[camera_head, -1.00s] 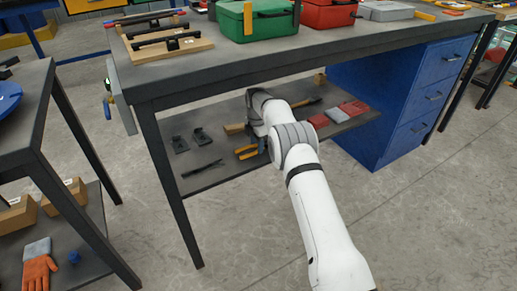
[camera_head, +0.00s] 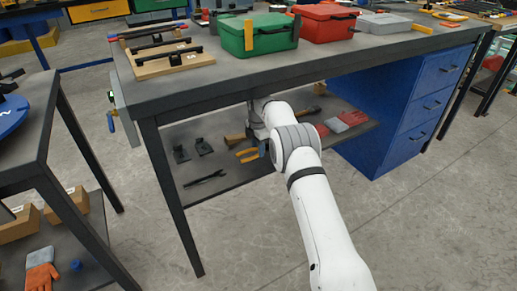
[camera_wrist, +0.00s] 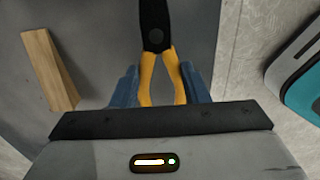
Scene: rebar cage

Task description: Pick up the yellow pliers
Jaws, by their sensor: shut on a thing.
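The yellow pliers (camera_wrist: 158,60) have yellow handles and a dark head. In the wrist view their handles lie between the two blue fingers of my gripper (camera_wrist: 160,88), and the dark head points away from it. My gripper is shut on the handles. In the head view the yellow pliers (camera_head: 247,154) show at the left of my wrist, over the lower shelf (camera_head: 235,176) of the workbench. My gripper (camera_head: 263,150) is mostly hidden there by my own arm.
The bench top (camera_head: 225,75) lies above the shelf, with a table leg (camera_head: 180,205) at the left and blue drawers (camera_head: 400,110) at the right. A wooden block (camera_wrist: 50,68), black brackets (camera_head: 192,150), a black tool (camera_head: 205,178) and red boxes (camera_head: 335,125) lie on the shelf.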

